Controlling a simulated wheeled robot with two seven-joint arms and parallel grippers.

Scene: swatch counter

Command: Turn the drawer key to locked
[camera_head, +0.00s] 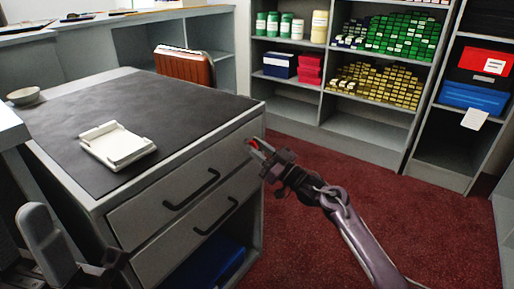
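The grey counter unit has an upper drawer (190,188) and a lower drawer (205,228), both flush with the front and fitted with dark bar handles. My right gripper (254,148) is at the top right corner of the upper drawer front. A small red piece (254,143) shows between its fingertips; it may be the key, but it is too small to tell. I cannot tell whether the fingers touch it or grip it. The lock and the key's angle are hidden or too small to see. My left gripper (112,259) is low at the left, beside the unit, its fingers unclear.
A dark mat (75,112) on the counter carries a white pad-like device (117,145). A bowl (24,96) stands at the far left. A blue bin (208,265) is below the drawers. A brown chair (184,66) is behind. Red carpet is clear at the right.

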